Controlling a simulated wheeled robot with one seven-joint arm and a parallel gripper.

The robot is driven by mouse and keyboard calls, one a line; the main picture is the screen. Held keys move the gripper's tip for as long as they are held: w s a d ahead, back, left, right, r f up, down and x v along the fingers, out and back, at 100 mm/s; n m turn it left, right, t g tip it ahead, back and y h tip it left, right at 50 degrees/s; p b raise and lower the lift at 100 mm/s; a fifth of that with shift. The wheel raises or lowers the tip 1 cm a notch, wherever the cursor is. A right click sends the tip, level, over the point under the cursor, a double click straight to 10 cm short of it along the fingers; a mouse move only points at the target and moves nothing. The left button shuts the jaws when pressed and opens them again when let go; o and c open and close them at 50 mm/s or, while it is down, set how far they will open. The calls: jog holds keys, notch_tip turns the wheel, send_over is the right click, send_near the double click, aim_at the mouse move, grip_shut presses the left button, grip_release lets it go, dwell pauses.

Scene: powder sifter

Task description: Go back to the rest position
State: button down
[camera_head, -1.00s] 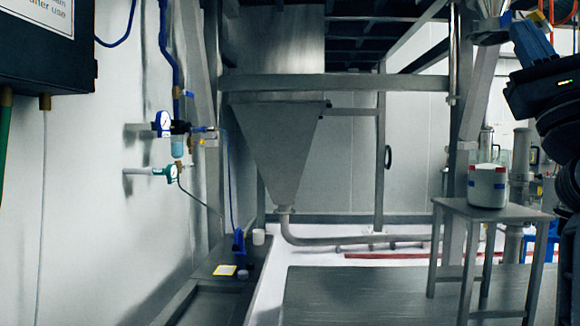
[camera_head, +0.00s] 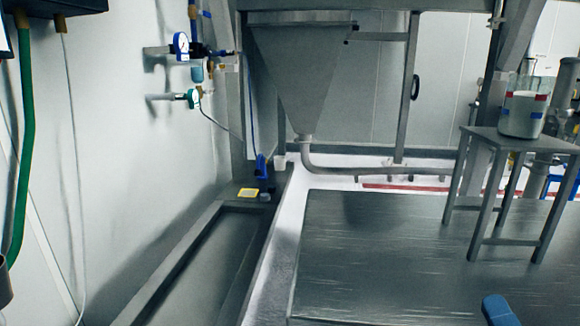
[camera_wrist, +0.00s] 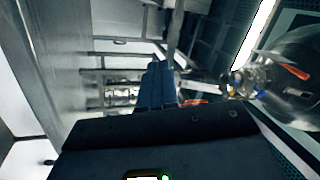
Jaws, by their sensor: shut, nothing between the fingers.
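My gripper (camera_head: 498,308) shows in the head view only as a blue end at the bottom right edge, above the grey floor plate. In the wrist view the blue fingers of my gripper (camera_wrist: 155,80) lie side by side with no gap, shut and holding nothing. They touch nothing that I can see. The rest of my arm is out of the head view.
A metal table (camera_head: 478,132) at the right bears a white jar (camera_head: 524,113) with red and blue marks. A grey hopper (camera_head: 298,75) hangs at the back. A long trough (camera_head: 170,275) runs along the left wall. A shiny vessel (camera_wrist: 295,65) is right in the wrist view.

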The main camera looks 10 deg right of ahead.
jog(key=s+a+f+n+g+y, duration=0.1)
jog(key=s+a+f+n+g, duration=0.1)
jog(key=s+n, duration=0.3)
jog(key=s+a+f+n+g+y, duration=0.1)
jog(key=s+a+f+n+g, duration=0.1)
jog(key=s, duration=1)
jog(key=s+a+f+n+g+y, duration=0.1)
jog(key=s+a+f+n+g, duration=0.1)
jog(key=s+a+f+n, duration=0.2)
jog(key=s+f+n, duration=0.2)
jog(key=s+n, duration=0.2)
jog(key=s, duration=0.1)
jog(key=shift+s+a+n+y, duration=0.2)
jog(key=shift+a+n+y, duration=0.1)
jog(key=shift+n, duration=0.1)
jog(key=shift+a+f, duration=0.1)
